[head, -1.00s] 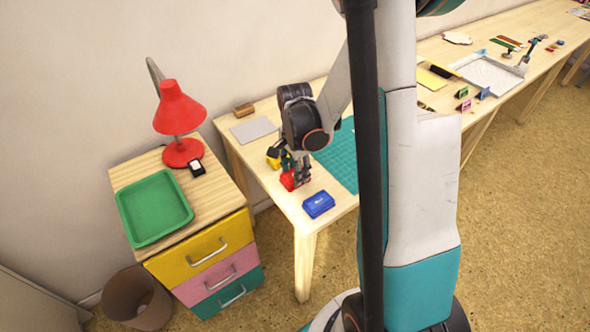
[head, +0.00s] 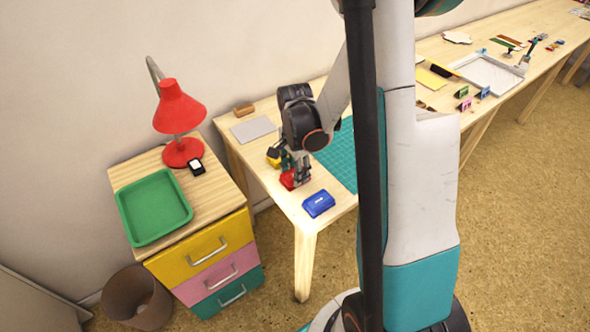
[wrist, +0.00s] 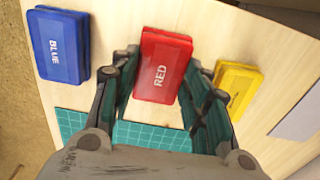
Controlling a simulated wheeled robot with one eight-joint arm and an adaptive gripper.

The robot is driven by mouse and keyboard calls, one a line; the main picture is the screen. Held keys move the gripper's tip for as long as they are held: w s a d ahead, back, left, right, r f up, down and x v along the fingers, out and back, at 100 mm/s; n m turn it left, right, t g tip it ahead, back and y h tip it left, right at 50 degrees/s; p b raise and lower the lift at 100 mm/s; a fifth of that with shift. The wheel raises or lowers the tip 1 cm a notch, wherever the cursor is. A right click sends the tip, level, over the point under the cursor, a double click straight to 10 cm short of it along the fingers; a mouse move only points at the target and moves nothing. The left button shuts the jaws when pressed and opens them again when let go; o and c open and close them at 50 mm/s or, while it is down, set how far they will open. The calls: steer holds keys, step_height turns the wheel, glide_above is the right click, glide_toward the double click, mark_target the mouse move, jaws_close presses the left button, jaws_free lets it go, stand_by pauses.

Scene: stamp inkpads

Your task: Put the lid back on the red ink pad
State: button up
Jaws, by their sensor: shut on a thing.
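The red lid (wrist: 163,72), marked RED, lies label up between the fingers of my gripper (wrist: 162,60) in the wrist view. My gripper is shut on its two sides. A red edge shows behind the lid at its far side, so the lid appears to lie over the red ink pad; whether it is fully seated I cannot tell. In the head view, the red ink pad (head: 288,180) is at the table's left front, partly hidden under my gripper (head: 299,176).
A blue ink pad (wrist: 58,45) lies left of the red one, and a yellow one (wrist: 237,88) lies to its right. A green cutting mat (wrist: 140,134) is close by. A drawer unit with a green tray (head: 153,207) and red lamp (head: 180,110) stands left of the table.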

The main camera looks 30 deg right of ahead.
stand_by(0.4)
steer(key=o, duration=0.9)
steer(key=shift+c, duration=0.2)
steer(key=o, duration=0.4)
steer(key=shift+r, duration=0.1)
steer(key=shift+r+p, duration=2.4)
steer(key=shift+r, duration=1)
